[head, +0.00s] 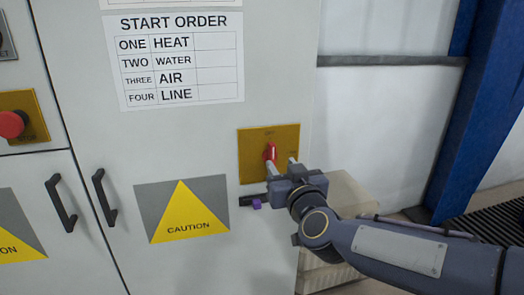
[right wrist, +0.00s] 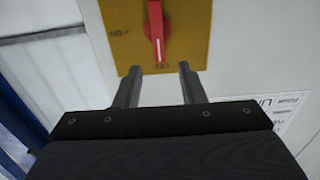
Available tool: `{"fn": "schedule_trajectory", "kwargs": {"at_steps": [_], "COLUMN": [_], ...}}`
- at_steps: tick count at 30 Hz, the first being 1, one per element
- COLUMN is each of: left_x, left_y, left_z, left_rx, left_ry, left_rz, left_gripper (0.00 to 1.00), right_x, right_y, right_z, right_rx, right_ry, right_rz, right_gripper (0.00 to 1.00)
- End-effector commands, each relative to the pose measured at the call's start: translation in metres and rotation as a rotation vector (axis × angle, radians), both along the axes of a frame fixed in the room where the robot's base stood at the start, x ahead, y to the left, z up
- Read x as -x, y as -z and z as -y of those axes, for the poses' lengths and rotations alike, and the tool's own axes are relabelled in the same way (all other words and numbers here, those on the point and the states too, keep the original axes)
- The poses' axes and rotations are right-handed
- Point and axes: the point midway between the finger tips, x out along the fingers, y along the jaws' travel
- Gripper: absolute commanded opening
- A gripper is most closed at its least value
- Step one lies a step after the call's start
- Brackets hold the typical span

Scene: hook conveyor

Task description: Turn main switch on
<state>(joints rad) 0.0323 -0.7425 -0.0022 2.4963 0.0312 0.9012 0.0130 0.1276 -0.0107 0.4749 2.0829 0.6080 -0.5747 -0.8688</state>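The main switch is a red rotary handle (head: 270,152) on a yellow plate (head: 252,142) on the grey cabinet door. In the right wrist view the red handle (right wrist: 157,28) points straight at a label that seems to read OFF; another label, likely ON, sits to its side on the yellow plate (right wrist: 190,40). My right gripper (head: 282,165) is in front of the plate's lower right. In the right wrist view its fingers (right wrist: 159,78) are apart and empty, with the handle's tip between their lines but seemingly beyond the fingertips. My left gripper is not in view.
A START ORDER sheet (head: 175,60) is above the switch and a caution sign (head: 182,210) below left. Black door handles (head: 105,197) and a red stop button (head: 12,124) are at left. A pale box (head: 345,195) stands behind my right arm.

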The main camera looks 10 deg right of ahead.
Motion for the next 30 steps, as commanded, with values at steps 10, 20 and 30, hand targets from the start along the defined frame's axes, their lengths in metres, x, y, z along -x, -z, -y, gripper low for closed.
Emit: {"fn": "schedule_trajectory", "kwargs": {"at_steps": [10, 20, 30], "left_x": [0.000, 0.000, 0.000], "left_y": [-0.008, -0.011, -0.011], "left_z": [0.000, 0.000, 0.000], "left_rx": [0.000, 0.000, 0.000], "left_ry": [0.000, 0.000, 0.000], "left_rz": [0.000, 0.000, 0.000], "left_gripper": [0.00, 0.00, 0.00], "right_x": [-0.052, -0.074, -0.073], "right_y": [0.000, 0.000, 0.000], "right_z": [-0.002, -0.002, -0.002], "right_rx": [-0.002, 0.001, 0.000], "right_ry": [0.000, -0.001, -0.001], "right_rz": [-0.001, 0.001, 0.001], "right_gripper": [0.36, 0.36, 0.15]}}
